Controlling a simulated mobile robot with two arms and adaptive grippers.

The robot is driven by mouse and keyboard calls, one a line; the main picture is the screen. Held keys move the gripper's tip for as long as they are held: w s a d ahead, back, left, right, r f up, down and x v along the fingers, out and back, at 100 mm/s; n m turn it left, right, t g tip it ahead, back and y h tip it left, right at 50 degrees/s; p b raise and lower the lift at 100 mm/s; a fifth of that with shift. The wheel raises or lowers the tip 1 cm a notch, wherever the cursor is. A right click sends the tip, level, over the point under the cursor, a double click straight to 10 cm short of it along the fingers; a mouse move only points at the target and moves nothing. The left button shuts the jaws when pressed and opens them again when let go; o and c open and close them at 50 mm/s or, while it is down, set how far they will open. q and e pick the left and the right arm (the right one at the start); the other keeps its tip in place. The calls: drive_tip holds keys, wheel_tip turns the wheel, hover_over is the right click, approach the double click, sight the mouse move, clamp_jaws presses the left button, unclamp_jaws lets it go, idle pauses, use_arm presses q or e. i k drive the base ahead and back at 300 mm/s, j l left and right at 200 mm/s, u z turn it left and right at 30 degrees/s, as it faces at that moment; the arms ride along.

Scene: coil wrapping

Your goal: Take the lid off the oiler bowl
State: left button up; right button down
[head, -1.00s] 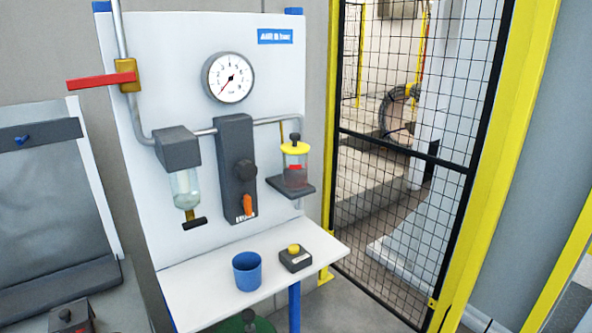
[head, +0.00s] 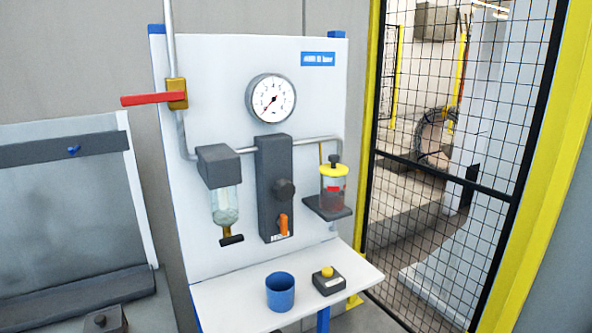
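The oiler bowl (head: 333,193) is a clear cup with a red mark and dark contents on the right of the white panel. Its yellow lid (head: 334,171) with a dark knob sits on top of it. The bowl stands on a dark grey bracket (head: 327,208). Neither of my grippers shows in the head view.
A filter with a clear bowl (head: 224,205) hangs left of the dark regulator block (head: 275,190). A red valve lever (head: 153,99) juts out at upper left. A blue cup (head: 280,292) and a yellow-button box (head: 328,281) stand on the white shelf (head: 235,300). A mesh fence (head: 455,170) is at right.

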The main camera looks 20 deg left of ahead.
sight(332, 169)
drive_tip(key=i+l+u, duration=0.1)
drive_tip(key=u, duration=0.3)
drive_tip(key=i+l+u, duration=0.1)
drive_tip(key=u, duration=0.3)
drive_tip(key=l+u, duration=0.2)
drive_tip(key=u, duration=0.2)
drive_tip(key=i+l+u, duration=0.1)
drive_tip(key=u, duration=0.3)
drive_tip(key=l+u, duration=0.25)
drive_tip(key=u, duration=0.2)
